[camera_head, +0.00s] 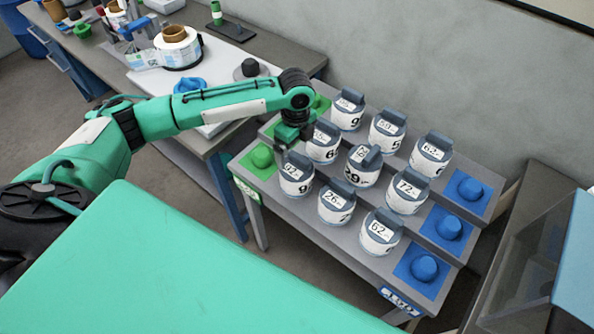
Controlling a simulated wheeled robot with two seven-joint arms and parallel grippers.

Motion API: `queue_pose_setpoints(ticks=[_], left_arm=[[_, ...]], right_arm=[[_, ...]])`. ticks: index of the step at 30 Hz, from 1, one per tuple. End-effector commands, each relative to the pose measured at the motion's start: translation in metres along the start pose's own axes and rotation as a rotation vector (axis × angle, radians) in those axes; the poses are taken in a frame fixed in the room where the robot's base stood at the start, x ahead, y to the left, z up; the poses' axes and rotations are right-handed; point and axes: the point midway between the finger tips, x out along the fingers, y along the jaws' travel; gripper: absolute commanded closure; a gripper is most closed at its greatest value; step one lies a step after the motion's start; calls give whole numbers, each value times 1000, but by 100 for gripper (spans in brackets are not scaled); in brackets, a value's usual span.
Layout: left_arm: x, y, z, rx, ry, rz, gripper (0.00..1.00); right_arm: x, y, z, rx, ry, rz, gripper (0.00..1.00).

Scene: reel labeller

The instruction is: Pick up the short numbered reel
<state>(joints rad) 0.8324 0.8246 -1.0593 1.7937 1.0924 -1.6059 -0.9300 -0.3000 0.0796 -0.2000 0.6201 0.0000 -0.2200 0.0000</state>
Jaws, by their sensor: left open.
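Several numbered reels with white labels and grey-blue tops stand upright in rows on a grey stepped rack (345,236). The front row holds a reel marked 92 (296,186), one marked 26 (335,212) and one marked 62 (379,242). Behind are a reel whose number seems to be 29 (362,173), one marked 72 (406,199) and others. I cannot tell which one is the short reel. My left gripper (290,140) is open, at the rack's left side above and behind the 92 reel. My right gripper is not in view.
Green pads with knobs (262,156) line the rack's left end, and blue pads with knobs (425,268) its right end. A workbench (270,60) with a label roll (178,48) stands at the back left. A wall is behind the rack. A grey case (535,270) stands at right.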

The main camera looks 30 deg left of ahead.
Motion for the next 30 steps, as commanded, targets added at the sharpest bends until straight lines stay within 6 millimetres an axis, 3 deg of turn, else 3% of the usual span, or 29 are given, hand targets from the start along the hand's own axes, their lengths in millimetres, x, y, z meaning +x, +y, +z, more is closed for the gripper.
queue_pose_setpoints(ticks=[4,13,21,30], left_arm=[[25,0,-1,0,1,2,0],[49,0,-1,-1,1,2,0],[87,-1,-1,0,0,0,0],[92,-2,-1,1,0,-2,2]], right_arm=[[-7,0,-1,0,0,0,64],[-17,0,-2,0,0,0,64],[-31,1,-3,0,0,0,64],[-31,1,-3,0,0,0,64]])
